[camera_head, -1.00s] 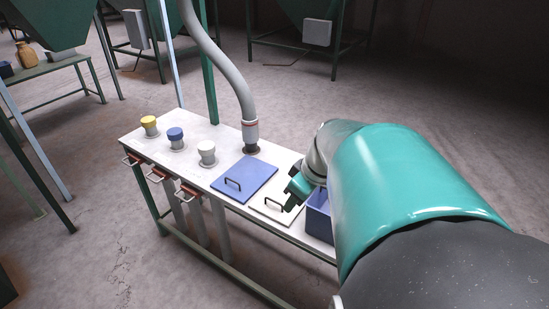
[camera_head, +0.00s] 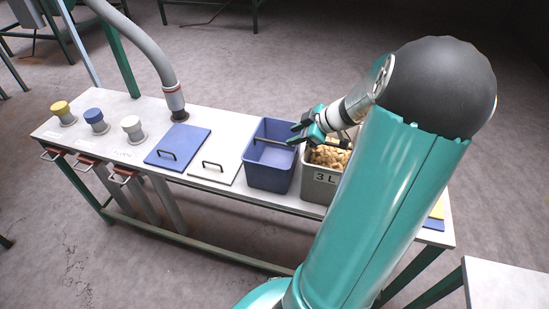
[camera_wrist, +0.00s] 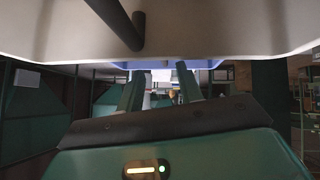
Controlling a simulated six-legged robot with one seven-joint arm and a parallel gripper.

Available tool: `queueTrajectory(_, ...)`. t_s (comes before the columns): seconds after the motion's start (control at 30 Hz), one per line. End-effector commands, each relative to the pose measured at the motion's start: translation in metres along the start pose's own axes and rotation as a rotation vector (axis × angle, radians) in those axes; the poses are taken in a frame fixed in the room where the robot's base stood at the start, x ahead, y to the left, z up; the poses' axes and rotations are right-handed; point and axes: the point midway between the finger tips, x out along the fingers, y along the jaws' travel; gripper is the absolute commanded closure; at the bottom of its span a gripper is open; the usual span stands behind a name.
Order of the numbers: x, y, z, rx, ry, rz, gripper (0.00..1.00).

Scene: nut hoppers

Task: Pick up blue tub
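The blue tub (camera_head: 268,178) stands on the white bench, open at the top, with a dark handle bar across it. It looks empty. My gripper (camera_head: 294,134) is above its right rim, with the fingers pointing left towards the tub. In the wrist view my two green fingers (camera_wrist: 158,88) stand apart with nothing visibly held between them. A bluish edge (camera_wrist: 205,64), probably of the blue tub, shows beyond the fingertips. I cannot tell whether the fingers touch the tub or its handle.
A grey tub (camera_head: 318,191) marked "3 L" and holding nuts stands close on the right, under my wrist. A white lid (camera_head: 218,174) and a blue lid (camera_head: 190,137) lie to the left. Coloured knobs (camera_head: 97,120) and a hose (camera_head: 160,55) are farther left.

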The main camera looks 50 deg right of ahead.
Motion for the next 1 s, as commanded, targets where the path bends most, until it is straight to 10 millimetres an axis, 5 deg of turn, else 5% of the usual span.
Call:
queueTrajectory(0.13, 0.028, -0.001, 0.001, 0.000, 0.001, -0.003, 0.64)
queueTrajectory(0.7, 0.092, -0.001, 0.002, 0.001, -0.001, -0.002, 0.64)
queueTrajectory(0.97, 0.095, 0.000, 0.002, 0.000, -0.002, 0.000, 0.64)
queueTrajectory(1.0, 0.095, 0.000, 0.002, 0.000, -0.002, 0.000, 0.70)
